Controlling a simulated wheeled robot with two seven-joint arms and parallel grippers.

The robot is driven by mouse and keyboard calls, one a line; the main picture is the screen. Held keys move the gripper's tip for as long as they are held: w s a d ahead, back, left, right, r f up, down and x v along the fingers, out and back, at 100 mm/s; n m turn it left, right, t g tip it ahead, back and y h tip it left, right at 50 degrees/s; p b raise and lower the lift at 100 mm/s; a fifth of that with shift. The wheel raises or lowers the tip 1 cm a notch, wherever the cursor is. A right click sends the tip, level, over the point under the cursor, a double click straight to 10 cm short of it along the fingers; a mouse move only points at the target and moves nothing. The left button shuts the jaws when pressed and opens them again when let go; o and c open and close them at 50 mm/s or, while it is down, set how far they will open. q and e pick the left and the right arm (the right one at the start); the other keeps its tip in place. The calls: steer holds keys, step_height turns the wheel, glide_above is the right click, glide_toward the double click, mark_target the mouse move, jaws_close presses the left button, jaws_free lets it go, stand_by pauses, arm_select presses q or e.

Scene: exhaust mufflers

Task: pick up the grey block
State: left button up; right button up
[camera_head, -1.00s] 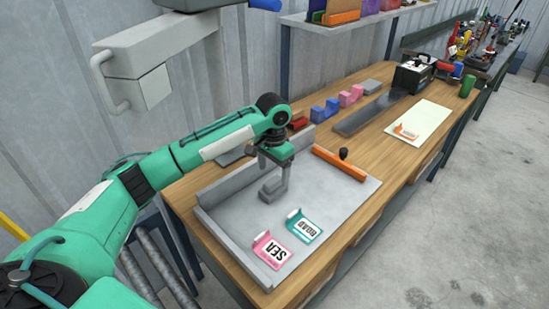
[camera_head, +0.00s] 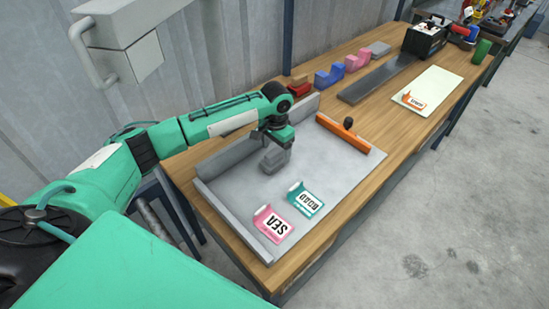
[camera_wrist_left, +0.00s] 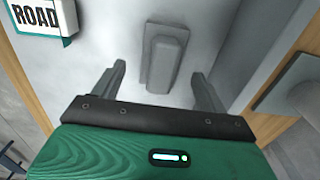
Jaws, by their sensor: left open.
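The grey block (camera_head: 275,160) lies on the grey tray (camera_head: 330,165), near its back left wall. In the left wrist view the grey block (camera_wrist_left: 163,58) has a raised, rounded bar on a flat base. My left gripper (camera_head: 274,143) is above the block and pointing down, its fingers hard to make out in the head view. In the left wrist view my left gripper (camera_wrist_left: 160,88) is open and empty, with the block between and ahead of its two fingers. My right gripper is not in view.
A pink SEA card holder (camera_head: 272,223) and a teal ROAD holder (camera_head: 306,201) are on the tray's front part. An orange bar (camera_head: 343,132) with a black knob is along its far right side. Blue (camera_head: 329,77) and pink (camera_head: 358,63) blocks stand farther back.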

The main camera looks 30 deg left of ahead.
mark_target(276, 150)
arm_select(q)
step_height(276, 150, down, 4)
steer(key=shift+w, duration=0.15)
steer(key=c, duration=1.1)
steer(key=shift+r, duration=0.1)
